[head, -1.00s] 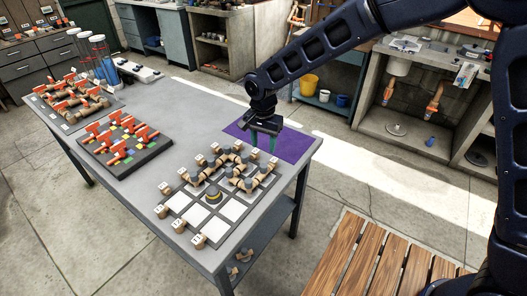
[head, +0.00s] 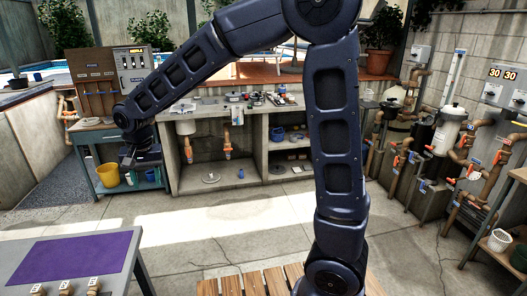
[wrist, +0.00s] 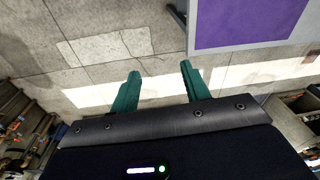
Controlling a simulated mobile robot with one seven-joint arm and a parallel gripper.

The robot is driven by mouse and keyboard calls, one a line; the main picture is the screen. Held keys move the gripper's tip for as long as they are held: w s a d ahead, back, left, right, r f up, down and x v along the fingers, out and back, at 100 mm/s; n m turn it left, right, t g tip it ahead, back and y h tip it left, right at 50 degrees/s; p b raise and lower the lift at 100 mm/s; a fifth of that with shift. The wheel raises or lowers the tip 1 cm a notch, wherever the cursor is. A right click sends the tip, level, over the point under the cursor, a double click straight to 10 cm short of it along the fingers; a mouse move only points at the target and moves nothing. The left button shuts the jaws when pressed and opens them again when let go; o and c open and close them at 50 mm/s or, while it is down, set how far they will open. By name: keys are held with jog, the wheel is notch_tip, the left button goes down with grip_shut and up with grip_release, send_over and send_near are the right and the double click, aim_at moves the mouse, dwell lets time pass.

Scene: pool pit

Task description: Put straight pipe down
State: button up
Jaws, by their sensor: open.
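My gripper (head: 140,157) hangs out in front of the workbenches, past the grey table (head: 125,238). In the wrist view its two green fingers (wrist: 160,70) are apart with nothing between them, and bare concrete floor lies below. The purple mat (head: 75,257) lies on the table and looks empty where it shows; the wrist view also shows part of the mat (wrist: 250,20). I cannot pick out a straight pipe in either current view.
A concrete workbench (head: 255,140) with open bays stands behind. A blue cart (head: 90,165) holds a yellow bucket (head: 108,175). A wooden slatted bench (head: 245,283) is in front. Pipework and a white filter tank (head: 449,130) line the right wall. Open floor lies between.

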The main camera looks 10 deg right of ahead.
jog(key=w+d+r+t, duration=0.15)
jog(key=d+r, duration=0.25)
jog(key=d, duration=0.9)
jog(key=w+d+r, duration=0.3)
jog(key=d, duration=0.9)
jog(key=s+d, duration=0.4)
jog(key=d, duration=0.3)
jog(key=s+d+t, duration=0.1)
jog(key=s+d, duration=0.2)
jog(key=d, duration=0.4)
jog(key=s+d+m+t, duration=0.1)
jog(key=s+d, duration=0.3)
jog(key=d, duration=0.3)
jog(key=shift+s+d+h, duration=0.3)
jog(key=shift+s+h, duration=0.05)
jog(key=shift+h, duration=0.05)
dwell(3.0)
